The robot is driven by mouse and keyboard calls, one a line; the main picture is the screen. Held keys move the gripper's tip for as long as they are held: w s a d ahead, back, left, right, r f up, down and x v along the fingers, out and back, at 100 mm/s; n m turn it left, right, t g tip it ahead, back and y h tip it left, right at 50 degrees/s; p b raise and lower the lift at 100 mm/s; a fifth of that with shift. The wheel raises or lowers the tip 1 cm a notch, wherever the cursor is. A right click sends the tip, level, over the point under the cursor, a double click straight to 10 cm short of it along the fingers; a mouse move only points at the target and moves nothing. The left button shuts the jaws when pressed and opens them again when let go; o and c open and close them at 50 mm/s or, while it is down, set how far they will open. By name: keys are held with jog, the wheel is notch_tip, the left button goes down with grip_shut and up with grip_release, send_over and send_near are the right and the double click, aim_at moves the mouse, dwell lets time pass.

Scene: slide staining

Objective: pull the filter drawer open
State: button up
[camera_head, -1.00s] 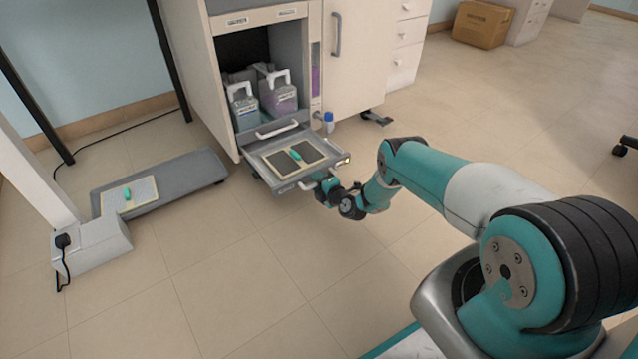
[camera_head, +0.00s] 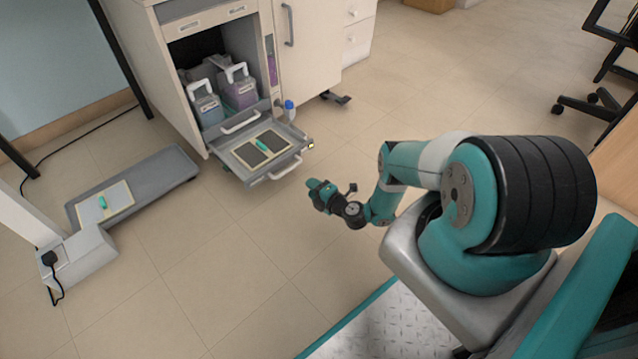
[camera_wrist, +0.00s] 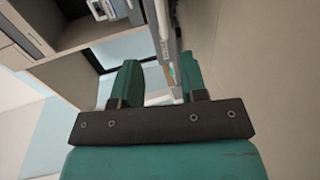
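The filter drawer (camera_head: 240,172) is slid out of the cabinet, low at its front. My gripper (camera_head: 312,184) is to the right of the drawer front, apart from the handle. In the wrist view, the fingers of my gripper (camera_wrist: 157,78) are spread with nothing held between them. A grey edge, probably the drawer (camera_wrist: 163,30), shows beyond them.
The cabinet (camera_head: 160,70) holds two jugs (camera_head: 238,92) with white handles above the drawer. A blue-capped bottle (camera_head: 289,110) is at the drawer's right. A low grey platform (camera_head: 150,180) with a framed pad lies on the left. The floor before the drawer is clear.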

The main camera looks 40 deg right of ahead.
jog(key=p+v, duration=0.1)
jog(key=v, duration=0.1)
jog(key=shift+s, duration=0.3)
jog(key=shift+w+d+r, duration=0.1)
